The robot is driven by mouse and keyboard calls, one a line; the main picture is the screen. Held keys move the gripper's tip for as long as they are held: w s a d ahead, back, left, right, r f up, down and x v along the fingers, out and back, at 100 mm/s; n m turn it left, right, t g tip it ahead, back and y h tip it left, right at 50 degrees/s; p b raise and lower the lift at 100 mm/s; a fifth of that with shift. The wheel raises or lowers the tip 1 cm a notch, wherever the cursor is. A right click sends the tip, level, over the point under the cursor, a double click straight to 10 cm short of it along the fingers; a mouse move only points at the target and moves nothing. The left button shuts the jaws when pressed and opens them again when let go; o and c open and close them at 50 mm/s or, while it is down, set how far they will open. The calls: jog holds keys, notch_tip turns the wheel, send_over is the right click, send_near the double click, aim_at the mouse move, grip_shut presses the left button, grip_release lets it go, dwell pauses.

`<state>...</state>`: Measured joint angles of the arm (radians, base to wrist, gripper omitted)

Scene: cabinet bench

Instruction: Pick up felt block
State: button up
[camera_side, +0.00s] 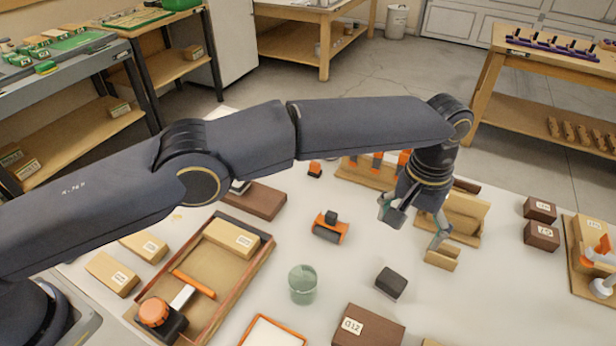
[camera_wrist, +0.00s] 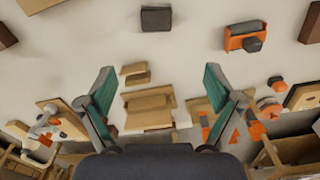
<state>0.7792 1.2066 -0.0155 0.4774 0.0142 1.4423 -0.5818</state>
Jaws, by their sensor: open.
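A small dark grey block (camera_side: 391,283), which looks like the felt block, lies on the white bench top. It also shows at the top of the wrist view (camera_wrist: 156,18), beyond my fingertips. My gripper (camera_side: 417,231) is open and empty, with its two teal-faced fingers spread wide in the wrist view (camera_wrist: 158,74). It hangs above the bench behind the block in the side view, near a wooden stand. It is clear of the block, which is fully visible.
A small stepped wooden piece (camera_side: 442,259) and a wooden stand (camera_side: 466,214) are close to my gripper. An orange and black tool (camera_side: 329,227), a green glass (camera_side: 302,284) and a brown labelled box (camera_side: 367,328) surround the block. Bare bench separates them.

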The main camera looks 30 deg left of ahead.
send_over(390, 283)
notch_tip(390, 283, down, 12)
jog(key=shift+w+d+r, duration=0.15)
jog(key=shift+r, duration=0.1)
jog(key=shift+f, duration=3.15)
jog(key=c, duration=1.2)
